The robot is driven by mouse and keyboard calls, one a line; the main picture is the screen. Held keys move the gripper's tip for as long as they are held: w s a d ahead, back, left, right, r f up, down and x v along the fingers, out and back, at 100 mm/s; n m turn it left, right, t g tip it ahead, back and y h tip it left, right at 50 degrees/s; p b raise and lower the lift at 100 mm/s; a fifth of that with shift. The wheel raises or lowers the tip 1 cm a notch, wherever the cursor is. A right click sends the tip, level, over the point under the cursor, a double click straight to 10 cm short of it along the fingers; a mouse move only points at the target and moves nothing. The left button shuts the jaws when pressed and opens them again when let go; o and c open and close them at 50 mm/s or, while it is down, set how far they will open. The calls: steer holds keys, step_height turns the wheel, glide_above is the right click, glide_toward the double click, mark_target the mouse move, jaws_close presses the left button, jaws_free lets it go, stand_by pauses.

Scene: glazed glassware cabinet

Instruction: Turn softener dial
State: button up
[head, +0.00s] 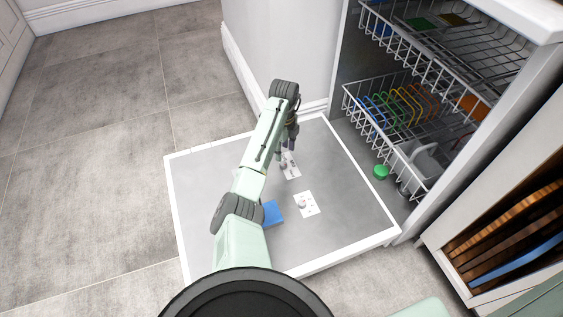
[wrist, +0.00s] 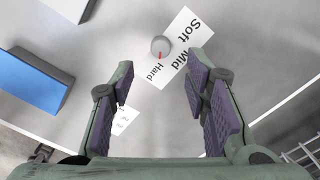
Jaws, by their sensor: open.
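The softener dial (wrist: 160,46) is a small round grey knob with a red mark, beside a white card (wrist: 183,45) lettered Soft, Mid and Hard. The red mark points towards Hard. In the head view the card (head: 292,166) lies on the grey inner face of the open dishwasher door (head: 235,165). My gripper (wrist: 165,78) is open and empty. Its two purple-padded fingers stand apart, with the dial beyond the fingertips and near the middle of the gap. I see no contact with the dial. In the head view my gripper (head: 289,145) is close to the card, partly hiding it.
A second card (head: 309,206) with a knob lies nearby on the door, and a blue block (head: 272,212) lies beside my arm. A green item (head: 380,172) stands near the lower wire rack (head: 375,125).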

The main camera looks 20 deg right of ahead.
mark_target(283, 163)
step_height(283, 163, down, 7)
steer(key=shift+b, duration=0.65)
steer(key=shift+c, duration=0.5)
jaws_close()
